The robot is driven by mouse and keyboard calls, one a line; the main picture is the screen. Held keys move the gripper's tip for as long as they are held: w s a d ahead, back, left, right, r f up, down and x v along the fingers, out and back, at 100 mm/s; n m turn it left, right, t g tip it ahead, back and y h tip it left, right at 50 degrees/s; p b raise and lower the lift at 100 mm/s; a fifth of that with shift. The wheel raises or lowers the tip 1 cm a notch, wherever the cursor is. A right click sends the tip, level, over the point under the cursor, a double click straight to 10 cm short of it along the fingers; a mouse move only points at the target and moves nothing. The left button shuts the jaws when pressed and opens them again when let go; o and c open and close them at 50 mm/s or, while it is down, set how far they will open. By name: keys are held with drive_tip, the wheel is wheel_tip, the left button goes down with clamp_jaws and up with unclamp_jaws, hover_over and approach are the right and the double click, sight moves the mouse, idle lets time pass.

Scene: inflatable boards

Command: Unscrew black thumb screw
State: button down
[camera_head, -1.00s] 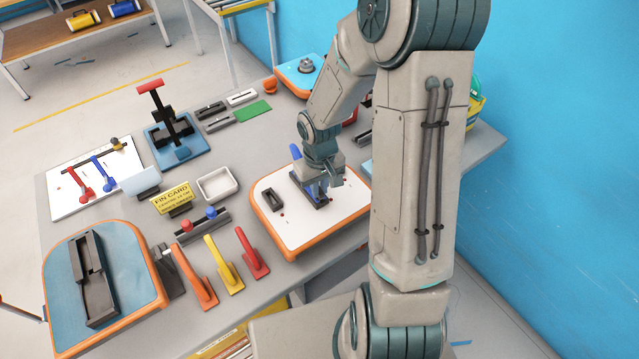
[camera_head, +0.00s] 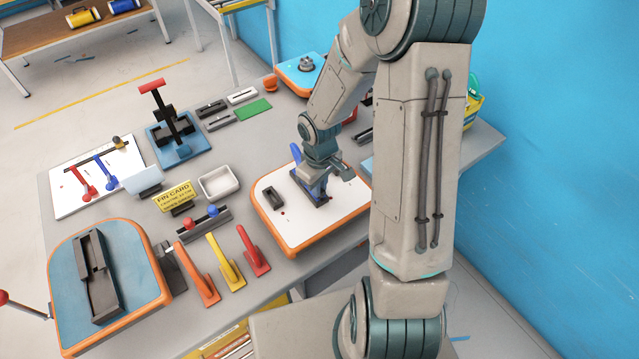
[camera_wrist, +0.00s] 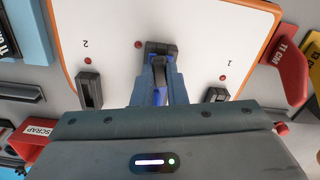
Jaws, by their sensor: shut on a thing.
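The white board with orange edge (camera_head: 290,232) lies on the table. A black fin box (camera_head: 323,201) sits on it under my gripper (camera_head: 318,186), and also shows in the wrist view (camera_wrist: 161,47). A blue fin (camera_head: 296,152) stands up beside my gripper's left side. In the wrist view my gripper (camera_wrist: 159,78) points down at the middle box, its fingers close together. A dark narrow piece (camera_wrist: 158,67), seemingly the black thumb screw, sits between the fingertips, with blue behind it. The fingers hide most of it, and its thread is not visible.
Two other black boxes sit on the board, marked 2 (camera_wrist: 88,90) and 1 (camera_wrist: 216,96). Orange, yellow and red fins (camera_head: 226,262) stand left of the board. A white tray (camera_head: 219,182) and the yellow fin card (camera_head: 173,196) are behind them. A blue wall is at right.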

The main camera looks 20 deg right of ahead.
drive_tip(key=shift+n+p, duration=0.4)
drive_tip(key=shift+n, duration=1.4)
drive_tip(key=shift+s+n, duration=0.1)
drive_tip(key=shift+n, duration=0.9)
drive_tip(key=shift+f+n, duration=0.1)
drive_tip(key=shift+n, duration=0.6)
drive_tip(key=n, duration=0.3)
